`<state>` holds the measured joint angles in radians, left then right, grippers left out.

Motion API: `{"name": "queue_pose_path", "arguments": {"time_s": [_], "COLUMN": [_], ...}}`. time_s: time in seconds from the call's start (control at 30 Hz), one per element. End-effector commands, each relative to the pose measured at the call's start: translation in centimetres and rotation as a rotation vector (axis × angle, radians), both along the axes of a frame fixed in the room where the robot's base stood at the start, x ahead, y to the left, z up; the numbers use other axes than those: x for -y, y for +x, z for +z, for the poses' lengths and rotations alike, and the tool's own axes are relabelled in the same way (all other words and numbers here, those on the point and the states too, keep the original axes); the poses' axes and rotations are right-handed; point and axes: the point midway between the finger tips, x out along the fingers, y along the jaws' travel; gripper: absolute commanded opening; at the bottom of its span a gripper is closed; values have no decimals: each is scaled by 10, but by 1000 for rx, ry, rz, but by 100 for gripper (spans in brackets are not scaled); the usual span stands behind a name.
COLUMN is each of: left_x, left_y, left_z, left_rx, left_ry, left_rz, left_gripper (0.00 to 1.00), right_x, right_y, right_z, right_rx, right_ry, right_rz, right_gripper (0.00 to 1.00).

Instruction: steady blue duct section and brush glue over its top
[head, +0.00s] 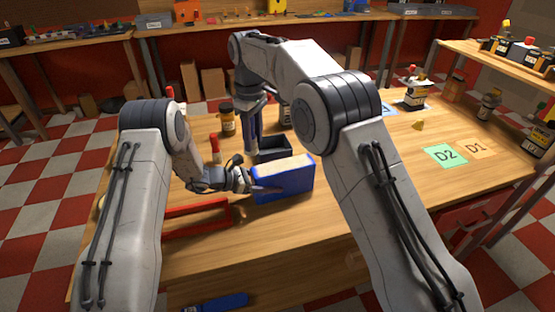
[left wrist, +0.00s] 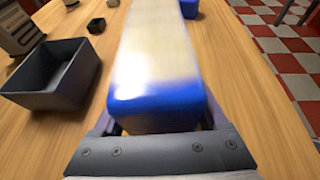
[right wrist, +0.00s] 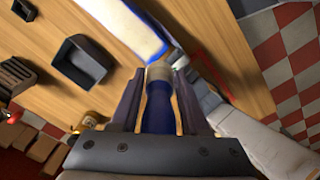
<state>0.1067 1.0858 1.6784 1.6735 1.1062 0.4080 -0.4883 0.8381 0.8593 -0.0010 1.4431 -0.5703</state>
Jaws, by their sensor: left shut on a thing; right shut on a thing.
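The blue duct section (head: 285,185) stands on the wooden table, with a pale layer along its top. My left gripper (head: 256,187) is shut on its near left end. The left wrist view shows the fingers on both sides of the blue end (left wrist: 158,100), with the pale top stretching away. My right gripper (head: 253,140) points down behind the duct section. It is shut on a brush with a blue handle (right wrist: 158,108) and a tan upper part (right wrist: 159,72). In the right wrist view the brush tip lies close to the duct section's end (right wrist: 140,35); I cannot tell whether they touch.
A dark open box (head: 274,154) stands just behind the duct section. A red frame (head: 196,219) lies to the left, near the front edge. A red-capped bottle (head: 214,150) and a jar (head: 227,122) stand behind.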

Motion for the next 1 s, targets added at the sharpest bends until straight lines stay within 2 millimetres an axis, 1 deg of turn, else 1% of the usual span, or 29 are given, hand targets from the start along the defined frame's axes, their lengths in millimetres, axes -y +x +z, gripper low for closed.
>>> {"name": "queue_pose_path", "arguments": {"time_s": [0.1,0.13,0.17,0.4,0.53,0.67,0.9,1.0], "left_x": [0,0,0,0,-8,-28,-73,-87], "left_y": [0,0,0,0,-3,-10,-28,-34], "left_z": [0,0,0,0,4,13,32,39], "left_rx": [0,0,0,0,0,1,1,1], "left_ry": [-1,-1,-1,0,0,0,-1,-1], "left_rz": [0,0,0,0,2,5,5,3], "left_gripper": [10,87,99,100,100,100,100,100], "right_x": [0,0,0,0,0,0,0,0], "right_y": [0,0,0,0,0,0,0,0], "right_z": [0,0,0,0,0,0,0,0], "right_rx": [0,0,0,0,0,0,0,0], "right_ry": [0,0,0,0,0,0,0,0], "right_rz": [0,0,0,0,0,0,0,0], "right_gripper": [0,0,0,0,0,0,0,0]}}
